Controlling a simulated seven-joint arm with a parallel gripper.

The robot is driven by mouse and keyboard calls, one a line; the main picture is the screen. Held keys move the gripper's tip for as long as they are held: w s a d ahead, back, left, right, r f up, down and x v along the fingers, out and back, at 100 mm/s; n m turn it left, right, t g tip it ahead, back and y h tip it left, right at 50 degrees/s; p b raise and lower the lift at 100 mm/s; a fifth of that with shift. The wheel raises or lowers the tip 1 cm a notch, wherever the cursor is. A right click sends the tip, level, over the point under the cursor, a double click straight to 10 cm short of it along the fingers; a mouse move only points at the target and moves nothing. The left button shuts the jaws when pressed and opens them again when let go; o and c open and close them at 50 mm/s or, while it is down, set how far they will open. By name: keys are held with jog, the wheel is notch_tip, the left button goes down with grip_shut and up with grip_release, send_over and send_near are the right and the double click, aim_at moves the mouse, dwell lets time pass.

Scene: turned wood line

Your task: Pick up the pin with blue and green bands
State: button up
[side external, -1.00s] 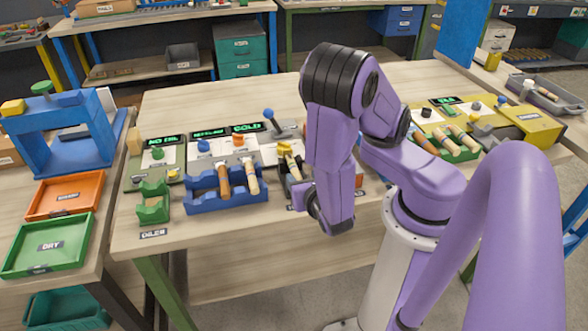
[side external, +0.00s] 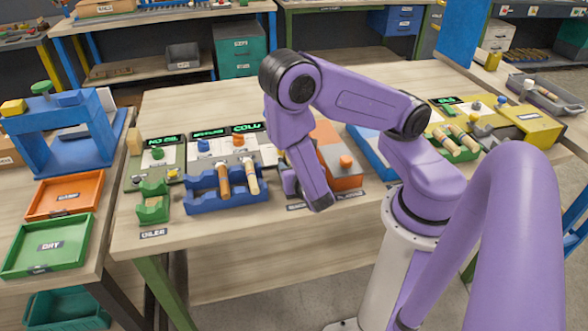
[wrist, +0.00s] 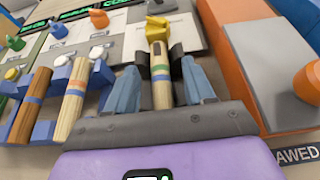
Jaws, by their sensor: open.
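A pale wooden pin (wrist: 161,92) stands between the fingers of my gripper (wrist: 160,68) in the wrist view.
A blue rack (side external: 205,203) to the left holds a brown pin (side external: 223,181) and a paler pin (side external: 252,178). An orange block (wrist: 240,60) stands close on the right. A green cradle (side external: 152,204) is at the far left. More pins (side external: 460,137) lie at the right.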

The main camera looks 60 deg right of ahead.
grip_shut()
jog(key=shift+r, duration=0.1)
dwell(0.4)
